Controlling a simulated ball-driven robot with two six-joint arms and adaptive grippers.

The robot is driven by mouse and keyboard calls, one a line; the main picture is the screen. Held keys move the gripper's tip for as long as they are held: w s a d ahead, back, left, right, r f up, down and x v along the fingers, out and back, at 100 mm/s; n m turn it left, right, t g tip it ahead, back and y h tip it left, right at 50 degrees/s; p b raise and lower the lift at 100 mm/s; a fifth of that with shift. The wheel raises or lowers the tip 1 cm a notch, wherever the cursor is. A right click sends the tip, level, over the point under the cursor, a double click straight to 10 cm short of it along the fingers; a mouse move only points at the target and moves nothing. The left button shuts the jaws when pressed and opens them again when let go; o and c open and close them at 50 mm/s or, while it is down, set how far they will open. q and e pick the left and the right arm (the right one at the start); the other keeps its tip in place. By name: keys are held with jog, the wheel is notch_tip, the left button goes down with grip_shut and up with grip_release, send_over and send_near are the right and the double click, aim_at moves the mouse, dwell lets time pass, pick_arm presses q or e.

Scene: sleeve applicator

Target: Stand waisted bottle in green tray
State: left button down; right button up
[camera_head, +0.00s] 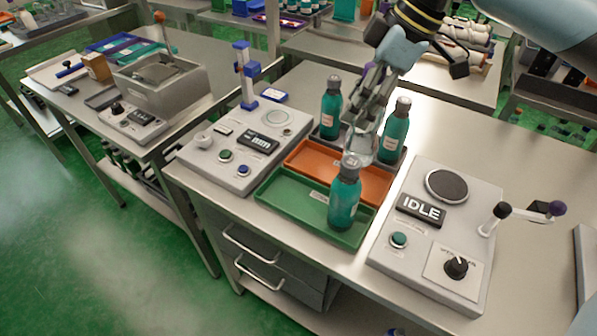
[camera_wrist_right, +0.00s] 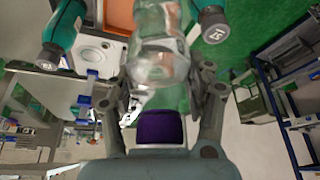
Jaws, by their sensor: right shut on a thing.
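My right gripper (camera_head: 372,112) reaches down from the top and is shut on a clear, see-through bottle (camera_head: 361,147) with a narrowed middle. The bottle is held over the orange tray, behind the cap of a teal bottle; its lower part is hard to make out. In the right wrist view the clear bottle (camera_wrist_right: 158,48) shows between the fingers of my right gripper (camera_wrist_right: 168,80). The green tray (camera_head: 284,198) lies at the front of the table, with a teal bottle (camera_head: 344,200) standing in its right part. Its left part is bare. My left gripper is not in view.
The orange tray (camera_head: 308,160) lies just behind the green one. Two more teal bottles, one at the left (camera_head: 330,110) and one at the right (camera_head: 394,135), stand behind it. A control panel (camera_head: 232,150) flanks the trays on the left, an IDLE panel (camera_head: 420,235) on the right.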

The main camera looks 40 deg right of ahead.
jog(key=w+a+f+p, duration=0.1)
jog(key=w+a+f, duration=0.4)
jog(key=a+f, duration=0.5)
jog(key=shift+w+a+f+p, duration=0.15)
jog(key=shift+w+f+p, duration=0.05)
jog(key=shift+f+p, duration=0.2)
jog(key=o, duration=1.5)
jog(key=shift+f, duration=0.1)
jog(key=v, duration=1.2)
